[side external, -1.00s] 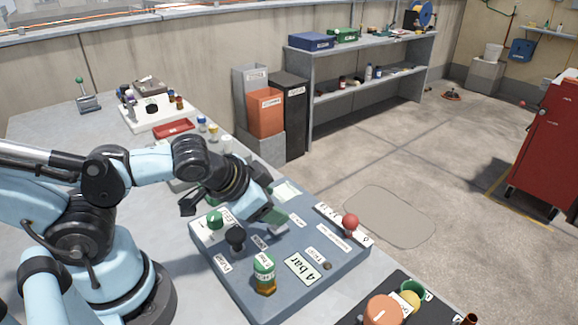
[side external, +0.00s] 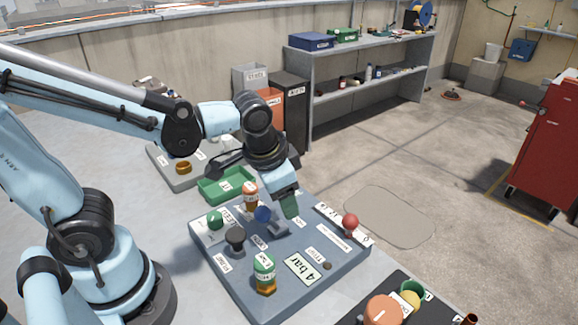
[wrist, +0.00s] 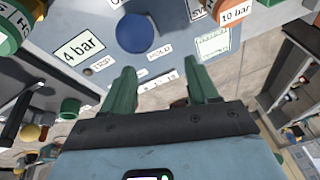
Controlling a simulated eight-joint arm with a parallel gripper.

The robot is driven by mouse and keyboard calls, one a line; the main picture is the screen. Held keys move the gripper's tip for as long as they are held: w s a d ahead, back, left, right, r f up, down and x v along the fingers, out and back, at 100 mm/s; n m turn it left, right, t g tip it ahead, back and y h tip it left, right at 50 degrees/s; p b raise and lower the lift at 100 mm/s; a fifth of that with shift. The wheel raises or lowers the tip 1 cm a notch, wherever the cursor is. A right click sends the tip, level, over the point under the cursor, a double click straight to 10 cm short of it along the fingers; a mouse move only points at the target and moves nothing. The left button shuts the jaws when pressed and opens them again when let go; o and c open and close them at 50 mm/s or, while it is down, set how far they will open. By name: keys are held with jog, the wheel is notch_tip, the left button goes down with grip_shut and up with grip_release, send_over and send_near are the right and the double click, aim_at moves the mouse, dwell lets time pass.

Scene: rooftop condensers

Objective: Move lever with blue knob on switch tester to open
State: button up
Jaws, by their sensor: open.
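The switch tester (side external: 285,288) is a blue-grey board with several labelled knobs and plates, including one reading "4 bar". Its blue knob (side external: 263,213) stands near the far side, and a grey lever piece shows beside it. In the wrist view the blue knob (wrist: 135,33) is above and in front of the fingertips, left of centre. My gripper (side external: 291,205) hangs over the board's far edge, just right of the blue knob. The green fingers (wrist: 163,85) are apart with nothing between them. I cannot read which label the lever points to.
A red knob (side external: 350,221), a black knob (side external: 235,236) and a green knob (side external: 214,219) stand up from the board. An orange-capped fitting (side external: 250,194) rises close to the blue knob. A green tray (side external: 226,186) lies behind; a black mat with cups (side external: 383,309) is in front.

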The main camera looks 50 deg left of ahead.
jog(key=shift+w+f+g, duration=0.15)
jog(key=shift+w+g, duration=0.45)
jog(key=shift+g, duration=0.25)
jog(key=shift+w+f+g, duration=0.15)
jog(key=shift+w+g, duration=0.45)
jog(key=shift+g, duration=0.25)
notch_tip(320, 180, up, 12)
jog(key=shift+s+d, duration=0.15)
jog(key=shift+d, duration=0.3)
jog(key=shift+a, duration=0.1)
jog(key=s+a+f+n+t, duration=0.3)
jog(key=a+f+t, duration=0.1)
jog(key=f+t, duration=0.3)
jog(key=shift+s+a+f+h, duration=0.15)
jog(key=shift+s+f+h, duration=0.1)
jog(key=shift+f+h, duration=0.15)
jog(key=shift+o, duration=0.2)
jog(key=shift+r, duration=0.1)
